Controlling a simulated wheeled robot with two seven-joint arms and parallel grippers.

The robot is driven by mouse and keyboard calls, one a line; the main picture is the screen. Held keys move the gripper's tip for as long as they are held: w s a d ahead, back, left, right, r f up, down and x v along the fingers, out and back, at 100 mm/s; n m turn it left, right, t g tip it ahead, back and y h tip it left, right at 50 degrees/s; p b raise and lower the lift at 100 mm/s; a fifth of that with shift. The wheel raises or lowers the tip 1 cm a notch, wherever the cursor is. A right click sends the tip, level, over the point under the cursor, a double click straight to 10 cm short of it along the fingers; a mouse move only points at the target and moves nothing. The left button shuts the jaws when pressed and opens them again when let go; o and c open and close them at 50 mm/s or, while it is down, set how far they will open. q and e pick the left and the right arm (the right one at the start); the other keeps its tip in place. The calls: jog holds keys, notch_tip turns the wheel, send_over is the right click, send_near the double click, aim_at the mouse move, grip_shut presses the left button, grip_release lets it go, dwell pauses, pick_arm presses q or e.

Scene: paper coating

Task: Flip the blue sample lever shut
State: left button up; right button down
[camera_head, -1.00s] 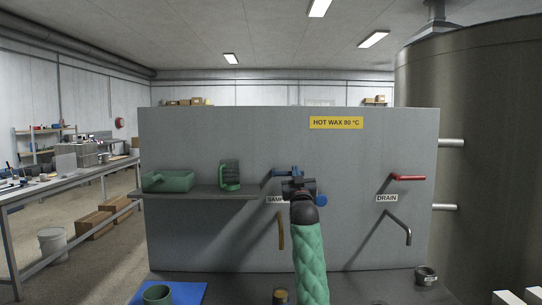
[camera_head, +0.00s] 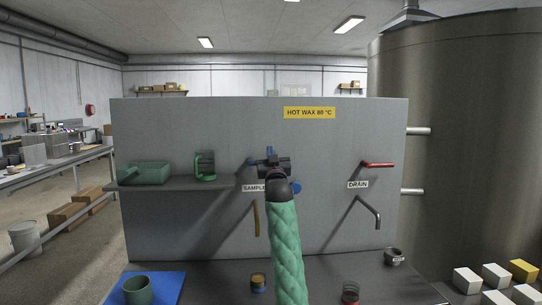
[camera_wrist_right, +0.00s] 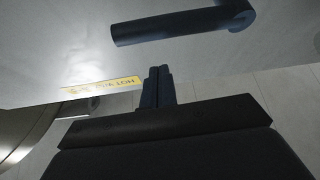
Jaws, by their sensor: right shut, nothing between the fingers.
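The blue sample lever (camera_head: 251,161) is on the grey panel above the SAMPLE label (camera_head: 253,188), mostly hidden behind my right gripper (camera_head: 270,157). In the right wrist view the dark blue lever (camera_wrist_right: 180,28) crosses the top of the picture, its bend at the right. My right gripper's fingers (camera_wrist_right: 158,85) are shut and empty, with a visible gap in the picture between them and the lever. A blue round part (camera_head: 296,188) shows to the right of my gripper. The brownish sample spout (camera_head: 256,218) hangs below. My left gripper is not in view.
A red drain lever (camera_head: 378,164) and dark drain spout (camera_head: 370,212) are on the panel's right. A green cup (camera_head: 138,290) and small containers stand on the bench below.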

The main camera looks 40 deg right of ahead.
pick_arm(q)
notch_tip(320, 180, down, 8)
jog(key=b, duration=0.2)
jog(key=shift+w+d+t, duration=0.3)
pick_arm(e)
jog(key=v, duration=1)
jog(key=shift+a, duration=0.2)
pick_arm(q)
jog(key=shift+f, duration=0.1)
pick_arm(e)
jog(key=shift+r, duration=0.1)
jog(key=shift+w, duration=0.1)
